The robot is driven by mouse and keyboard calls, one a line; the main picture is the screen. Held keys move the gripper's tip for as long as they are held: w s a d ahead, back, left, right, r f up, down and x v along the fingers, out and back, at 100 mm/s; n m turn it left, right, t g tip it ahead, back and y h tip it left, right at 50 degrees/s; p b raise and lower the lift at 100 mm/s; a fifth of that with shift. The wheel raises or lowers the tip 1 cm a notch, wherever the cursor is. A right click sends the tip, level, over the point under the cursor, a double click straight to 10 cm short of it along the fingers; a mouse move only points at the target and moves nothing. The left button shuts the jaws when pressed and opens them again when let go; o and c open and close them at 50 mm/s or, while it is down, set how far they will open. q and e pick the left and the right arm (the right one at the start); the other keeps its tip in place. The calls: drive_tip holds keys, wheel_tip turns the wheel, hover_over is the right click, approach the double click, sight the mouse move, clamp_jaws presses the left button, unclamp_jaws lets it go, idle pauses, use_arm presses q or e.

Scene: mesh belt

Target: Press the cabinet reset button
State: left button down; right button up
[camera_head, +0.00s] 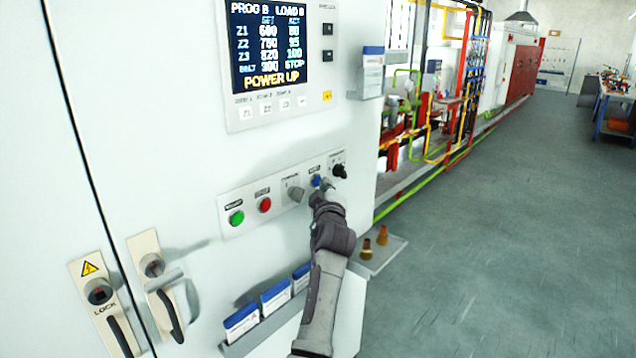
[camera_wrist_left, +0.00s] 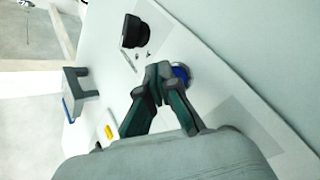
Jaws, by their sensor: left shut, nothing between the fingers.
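The blue reset button (camera_head: 316,181) sits on the control strip (camera_head: 232,228) of the white cabinet, between a grey selector and a black knob. It also shows in the left wrist view as a blue disc in a metal ring (camera_wrist_left: 181,75), partly hidden by a fingertip. My left gripper (camera_head: 322,190) is shut and empty, its tips at the button in both views. Whether the tips touch it or stop just short, I cannot tell. My right gripper is not in view.
Along the strip are a green button (camera_head: 237,218), a red button (camera_head: 265,205), the grey selector (camera_head: 296,193) and the black knob (camera_head: 340,171). A display (camera_head: 268,45) reads "POWER UP" above. Door handles (camera_head: 165,290) and document holders (camera_head: 242,322) stick out below. Open floor lies right.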

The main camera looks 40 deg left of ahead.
use_arm(q)
drive_tip(key=shift+a, duration=0.5)
idle(0.4)
idle(0.3)
drive_tip(key=shift+s+d+b, duration=0.1)
drive_tip(key=shift+d+b, duration=0.55)
drive_tip(key=shift+d, duration=0.25)
drive_tip(key=d+b, duration=0.3)
drive_tip(key=d, duration=0.2)
drive_tip(key=shift+s, duration=0.15)
idle(0.4)
